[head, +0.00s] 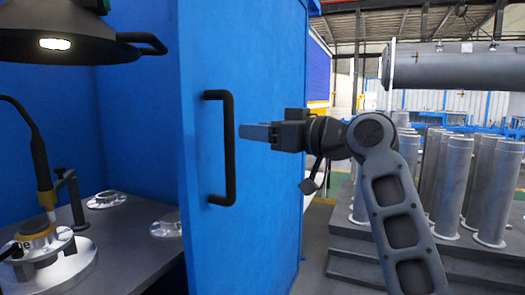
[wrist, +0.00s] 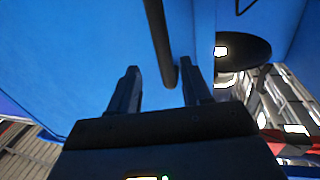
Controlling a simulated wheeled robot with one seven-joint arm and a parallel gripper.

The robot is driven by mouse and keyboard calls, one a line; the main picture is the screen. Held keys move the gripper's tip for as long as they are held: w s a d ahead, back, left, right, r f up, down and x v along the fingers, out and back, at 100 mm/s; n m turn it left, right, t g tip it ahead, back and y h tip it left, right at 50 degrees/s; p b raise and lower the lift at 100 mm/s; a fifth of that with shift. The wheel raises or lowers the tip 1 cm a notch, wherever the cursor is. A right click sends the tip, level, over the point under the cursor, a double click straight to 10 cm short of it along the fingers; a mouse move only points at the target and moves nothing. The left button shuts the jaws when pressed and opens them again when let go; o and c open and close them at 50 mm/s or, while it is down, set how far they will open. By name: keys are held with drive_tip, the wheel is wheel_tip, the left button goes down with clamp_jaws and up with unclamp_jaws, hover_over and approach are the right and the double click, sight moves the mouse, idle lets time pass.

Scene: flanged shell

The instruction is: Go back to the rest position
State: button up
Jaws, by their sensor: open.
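My gripper (head: 252,132) is in the middle of the head view, pointing left toward the blue door panel. In the wrist view its two dark fingers (wrist: 158,92) stand apart with nothing between them. The black door handle (head: 230,148) is a vertical bar on the blue panel (head: 265,60). In the head view the fingertips are just right of the handle and do not appear to hold it. The handle also shows in the wrist view (wrist: 158,40), beyond the fingers. The exact gap between fingertips and handle cannot be told.
Inside the blue booth is a grey table (head: 120,235) with metal flanges (head: 167,226) and a torch-like tool (head: 40,165). A black lamp (head: 60,35) hangs above. Grey flanged cylinders (head: 452,185) stand on a dark platform at right. A large pipe (head: 455,68) is behind them.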

drive_tip(key=s+d+f+m+t+h+p, duration=0.1)
drive_tip(key=d+f+m+t+h, duration=0.15)
drive_tip(key=f, duration=0.85)
drive_tip(key=s+d+f+m+t+h+p, duration=0.1)
drive_tip(key=s+d+f+m+h+p, duration=0.2)
drive_tip(key=s+d+f, duration=0.5)
drive_tip(key=s+d+f+m+t+h, duration=0.1)
drive_tip(key=s+d+f+m+h, duration=0.3)
drive_tip(key=s+f, duration=0.75)
drive_tip(key=s+d+f+m+h+p, duration=0.1)
drive_tip(key=s+d+f+h, duration=0.15)
drive_tip(key=s, duration=0.65)
drive_tip(key=s+d+f+m+h+p, duration=0.1)
drive_tip(key=s+d+f, duration=0.15)
drive_tip(key=s, duration=0.55)
drive_tip(key=s+d+r+h+p, duration=0.1)
drive_tip(key=s+d+r, duration=0.1)
drive_tip(key=s+r, duration=0.3)
drive_tip(key=s+d+r+p, duration=0.1)
drive_tip(key=s+r, duration=0.4)
drive_tip(key=s, duration=0.8)
drive_tip(key=shift+d+n+h, duration=0.35)
drive_tip(key=shift+d+h, duration=0.05)
drive_tip(key=shift+a, duration=0.15)
